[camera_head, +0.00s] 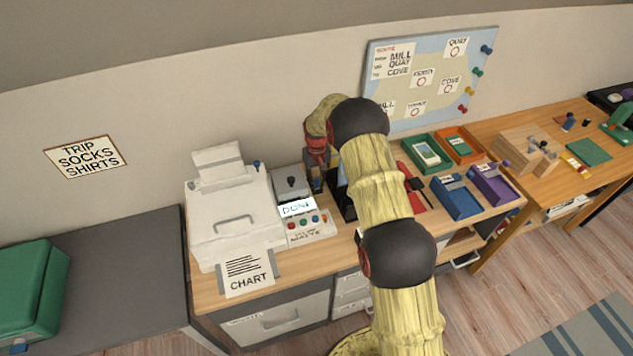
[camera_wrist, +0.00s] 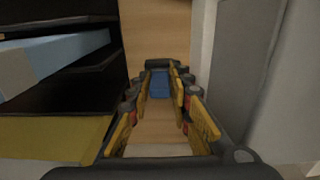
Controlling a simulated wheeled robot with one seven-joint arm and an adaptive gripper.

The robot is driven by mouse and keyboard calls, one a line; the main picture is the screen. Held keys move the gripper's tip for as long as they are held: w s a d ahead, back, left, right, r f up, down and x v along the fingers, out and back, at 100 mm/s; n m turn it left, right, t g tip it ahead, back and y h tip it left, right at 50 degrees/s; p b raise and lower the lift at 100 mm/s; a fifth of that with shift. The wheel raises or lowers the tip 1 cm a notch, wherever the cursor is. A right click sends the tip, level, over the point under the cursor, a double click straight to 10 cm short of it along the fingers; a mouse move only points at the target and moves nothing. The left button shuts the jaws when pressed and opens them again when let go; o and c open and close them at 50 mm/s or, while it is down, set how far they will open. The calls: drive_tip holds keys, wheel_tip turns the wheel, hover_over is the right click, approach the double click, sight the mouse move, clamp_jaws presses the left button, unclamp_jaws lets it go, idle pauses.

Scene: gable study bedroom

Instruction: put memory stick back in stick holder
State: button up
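My gripper (camera_head: 317,160) points down over the back of the desk, just right of a grey box. In the wrist view my gripper (camera_wrist: 161,82) has its yellow-padded fingers apart, with a blue block (camera_wrist: 160,86) between or just beyond the tips. I cannot tell whether the pads touch it. A dark piece (camera_wrist: 162,64) sits at the far end of the block. I cannot tell whether this block is the memory stick. A small blue piece (camera_head: 257,165) stands at the right of the printer. I cannot pick out the stick holder with certainty.
The printer (camera_head: 225,205) and the grey box (camera_head: 291,187) with its lit display (camera_head: 296,208) stand left of my gripper. Dark shelves (camera_wrist: 60,85) are close on the left in the wrist view. Green (camera_head: 447,163), orange (camera_head: 470,151), blue (camera_head: 462,211) and purple (camera_head: 505,197) trays lie to the right.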

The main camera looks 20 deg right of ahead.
sight(316, 178)
drive_tip(key=o, duration=0.4)
drive_tip(key=shift+r, duration=0.1)
wheel_tip(316, 178, up, 12)
drive_tip(key=shift+f, duration=0.1)
idle(0.5)
